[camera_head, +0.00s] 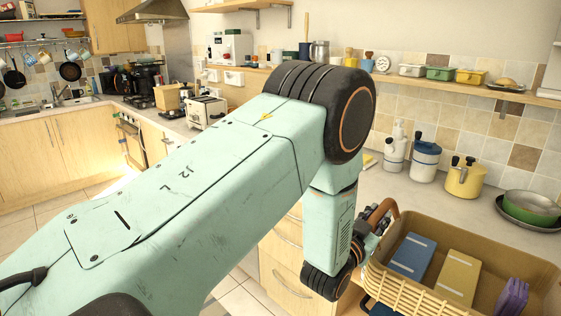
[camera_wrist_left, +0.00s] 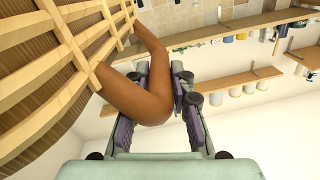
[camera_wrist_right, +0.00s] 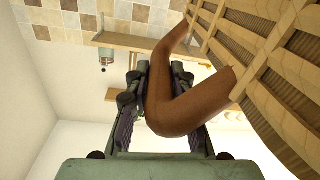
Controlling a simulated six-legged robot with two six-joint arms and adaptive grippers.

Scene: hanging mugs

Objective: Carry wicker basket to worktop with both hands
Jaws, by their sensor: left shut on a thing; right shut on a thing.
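The wicker basket (camera_head: 415,294) is at the lower right of the head view, in front of the worktop (camera_head: 432,200). It holds a blue item (camera_head: 412,257), a yellow item (camera_head: 458,276) and a purple item (camera_head: 511,297). My left gripper (camera_head: 376,222) is at the basket's left end, on its brown handle. In the left wrist view my left gripper (camera_wrist_left: 160,100) is shut around the brown handle (camera_wrist_left: 140,98), with the slatted basket side at left. In the right wrist view my right gripper (camera_wrist_right: 162,100) is shut around the other handle (camera_wrist_right: 185,108). The right gripper is hidden in the head view.
On the worktop stand white bottles (camera_head: 395,148), a white and blue canister (camera_head: 424,160), a yellow pot (camera_head: 465,178) and a green pan (camera_head: 531,207) at the right. Bare worktop shows in front of the canisters. A shelf (camera_head: 440,86) runs along the wall above.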

